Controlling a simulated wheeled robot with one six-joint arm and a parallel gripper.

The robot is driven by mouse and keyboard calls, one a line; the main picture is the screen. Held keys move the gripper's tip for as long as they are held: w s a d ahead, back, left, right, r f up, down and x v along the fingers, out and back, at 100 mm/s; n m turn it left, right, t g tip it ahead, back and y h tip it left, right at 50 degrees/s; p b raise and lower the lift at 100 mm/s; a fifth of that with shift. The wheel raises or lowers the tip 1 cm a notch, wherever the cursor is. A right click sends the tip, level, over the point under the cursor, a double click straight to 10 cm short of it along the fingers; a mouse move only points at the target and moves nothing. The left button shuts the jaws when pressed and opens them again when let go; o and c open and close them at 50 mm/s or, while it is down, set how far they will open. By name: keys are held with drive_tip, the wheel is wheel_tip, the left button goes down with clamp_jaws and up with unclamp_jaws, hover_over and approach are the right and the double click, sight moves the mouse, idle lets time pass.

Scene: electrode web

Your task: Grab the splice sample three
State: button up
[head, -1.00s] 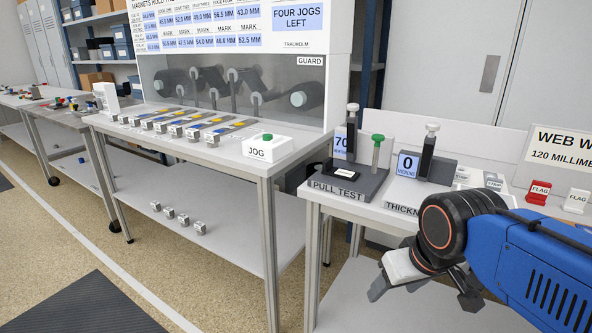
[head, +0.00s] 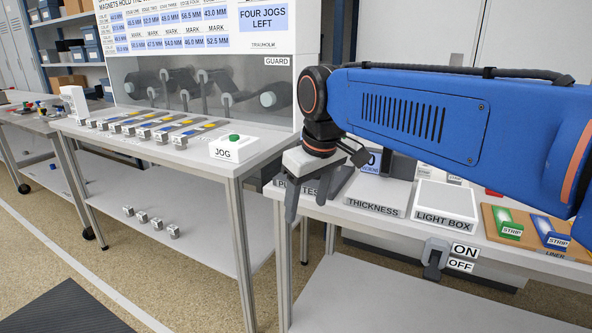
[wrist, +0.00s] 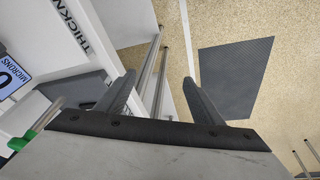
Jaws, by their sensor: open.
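No sample marked three can be picked out; small labels are unreadable here. Strips with yellow and blue parts and small white labelled blocks (head: 161,137) lie in a row on the left bench (head: 185,158) in the head view. My gripper (head: 325,188) is open and empty, above the front left part of the right bench, near the pull test and thickness stations. In the wrist view its two fingers (wrist: 158,78) are apart, with bench legs and floor beyond them. My arm hides much of the pull test and thickness stations.
A white JOG box (head: 234,148) with a green button stands at the left bench's right end. Several small blocks (head: 156,224) sit on its lower shelf. A gap separates the benches.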

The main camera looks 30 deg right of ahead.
drive_tip(key=w+d+r+n+g, duration=0.2)
drive_tip(key=w+d+r, duration=0.1)
drive_tip(key=w+r, duration=0.65)
drive_tip(key=w+d+r+n+g, duration=0.1)
drive_tip(key=w+d+r+n, duration=0.25)
drive_tip(key=w+r, duration=0.65)
drive_tip(key=shift+m, duration=0.45)
drive_tip(key=f, duration=0.4)
drive_tip(key=w+f, duration=0.1)
drive_tip(key=f, duration=0.7)
drive_tip(key=shift+w+d+f, duration=0.15)
drive_tip(key=shift+w+d, duration=0.05)
drive_tip(key=shift+w, duration=0.05)
drive_tip(key=shift+d+f, duration=0.15)
drive_tip(key=shift+f, duration=1.2)
drive_tip(key=shift+d+f, duration=0.1)
drive_tip(key=shift+f, duration=1.25)
drive_tip(key=shift+c, duration=0.6)
drive_tip(key=c, duration=1.1)
